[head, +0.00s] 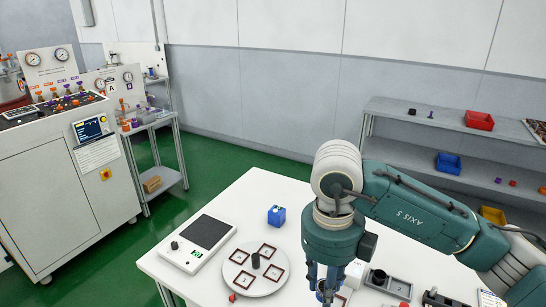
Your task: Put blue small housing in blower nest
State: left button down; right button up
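A small blue cube-shaped housing (276,215) with a light mark on its top stands on the white table, behind the round plate. My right gripper (327,288) points down over the table near the lower edge of the head view, to the right of the round plate and apart from the blue housing. Its fingertips are small and partly cut off or overlapped, so I cannot tell whether they are open or shut. I cannot tell for sure which fixture is the blower nest; grey and black fixtures (388,284) stand right of the gripper. My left gripper is out of view.
A round plate (240,284) with several brown square frames and a dark centre post lies on the white table (254,182). A flat device with a dark pad (207,231) is left of it. A shelf (400,119) with bins and a control cabinet (67,190) stand beyond.

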jog(key=n, duration=0.3)
jog(key=s+d+n, duration=0.1)
jog(key=shift+f+n, duration=0.3)
jog(key=s+d+f+n, duration=0.1)
jog(key=s+d+n, duration=0.1)
jog(key=n, duration=1.1)
jog(key=s+d+f+n+y, duration=0.1)
jog(key=s+n, duration=0.3)
jog(key=n, duration=1)
jog(key=shift+s+d+f, duration=0.35)
jog(key=shift+s+d, duration=0.05)
jog(key=shift+d, duration=0.4)
